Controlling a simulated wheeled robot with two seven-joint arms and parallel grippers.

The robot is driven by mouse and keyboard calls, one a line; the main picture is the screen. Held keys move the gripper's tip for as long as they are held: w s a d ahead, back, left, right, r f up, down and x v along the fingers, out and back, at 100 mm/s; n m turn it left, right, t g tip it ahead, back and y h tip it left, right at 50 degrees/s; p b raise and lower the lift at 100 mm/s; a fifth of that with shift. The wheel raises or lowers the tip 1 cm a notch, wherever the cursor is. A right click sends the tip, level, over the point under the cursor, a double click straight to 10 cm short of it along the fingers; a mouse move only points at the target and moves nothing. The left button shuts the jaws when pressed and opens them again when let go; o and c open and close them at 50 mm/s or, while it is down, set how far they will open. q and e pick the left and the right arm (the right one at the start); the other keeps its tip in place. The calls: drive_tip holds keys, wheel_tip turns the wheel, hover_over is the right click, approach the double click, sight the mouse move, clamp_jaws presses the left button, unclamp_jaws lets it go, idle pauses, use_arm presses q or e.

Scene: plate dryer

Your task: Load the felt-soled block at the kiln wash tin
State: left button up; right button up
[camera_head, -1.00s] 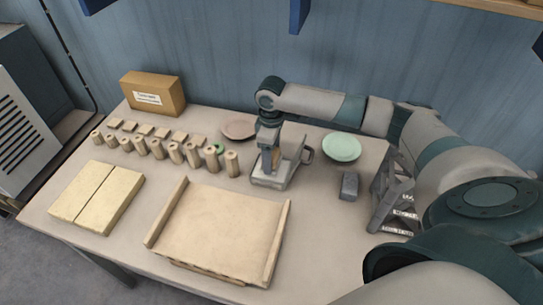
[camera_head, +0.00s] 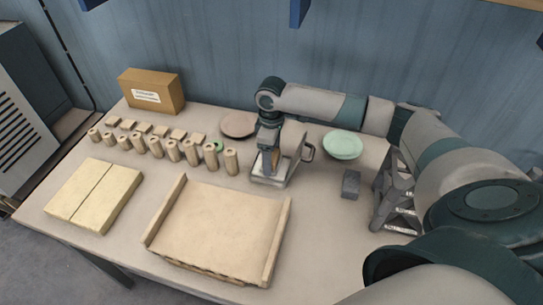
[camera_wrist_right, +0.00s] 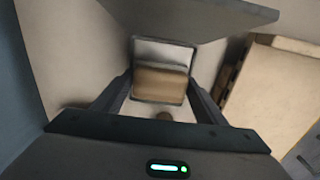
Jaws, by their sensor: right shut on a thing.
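My right gripper (camera_head: 268,172) points down over a square, shallow grey metal tin (camera_head: 284,181) near the middle of the table. It is shut on a brown block, which shows between the fingers in the right wrist view (camera_wrist_right: 161,84). There the block lies within the outline of the tin's pale rim (camera_wrist_right: 163,48). Whether its underside touches the tin's floor is hidden. My left gripper is not in view.
A wooden tray with side rails (camera_head: 215,230) lies in front of the tin. Several clay cylinders (camera_head: 172,150) stand in a row to the left. A green plate (camera_head: 342,145) and a grey block (camera_head: 350,184) are at right. A cardboard box (camera_head: 152,91) stands at back left.

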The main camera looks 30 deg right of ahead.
drive_tip(key=shift+f, duration=0.45)
idle(1.2)
drive_tip(key=shift+r, duration=0.1)
wheel_tip(320, 180, up, 7)
drive_tip(key=p, duration=0.8)
idle(0.4)
drive_tip(key=shift+a, duration=0.15)
idle(0.4)
drive_tip(key=shift+a, duration=0.25)
drive_tip(key=s+a+r+m+b, duration=0.2)
drive_tip(key=s+a+m+b, duration=0.2)
drive_tip(key=s+a+b, duration=0.2)
drive_tip(key=s+a+r+m+b, duration=0.3)
drive_tip(key=s+a+m+b, duration=0.1)
drive_tip(key=s+a+b, duration=0.3)
drive_tip(key=shift+a, duration=0.95)
